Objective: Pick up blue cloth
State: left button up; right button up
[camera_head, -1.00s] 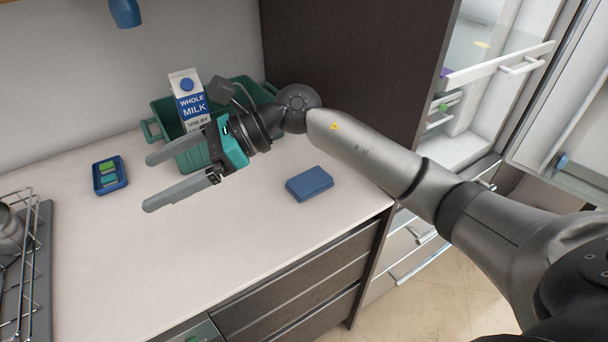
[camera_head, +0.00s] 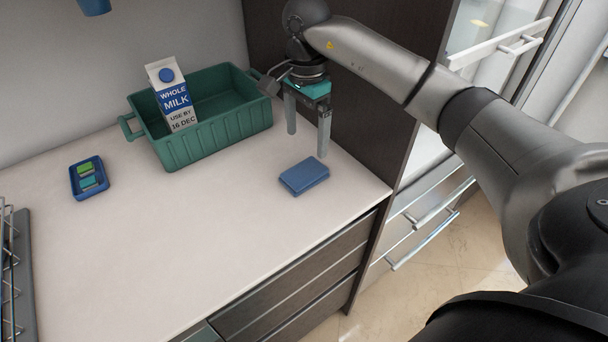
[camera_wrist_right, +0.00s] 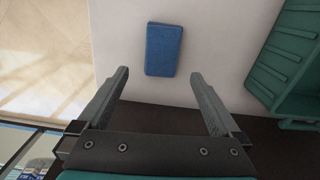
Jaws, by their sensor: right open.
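The blue cloth (camera_head: 304,176) is a folded, flat rectangle lying on the pale countertop near its right end. In the right wrist view the blue cloth (camera_wrist_right: 163,50) lies beyond the fingertips, roughly centred between them. My right gripper (camera_head: 307,145) points down above the counter, behind and above the cloth in the head view. Its two fingers are apart with nothing between them, and they also show open in the right wrist view (camera_wrist_right: 159,73). My left gripper is not in view.
A green crate (camera_head: 215,144) holding a milk carton (camera_head: 172,95) stands at the back. A small blue tray (camera_head: 77,190) is at left, with a wire rack (camera_head: 14,260) at the edge. A dark panel (camera_head: 345,90) rises behind the gripper. The front middle counter is clear.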

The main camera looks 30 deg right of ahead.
aim_at(303, 172)
jog(key=f, duration=0.9)
jog(key=shift+w+a+f+b, duration=0.1)
jog(key=shift+a+f+b, duration=0.15)
jog(key=shift+a+b, duration=0.1)
jog(key=c, duration=1.2)
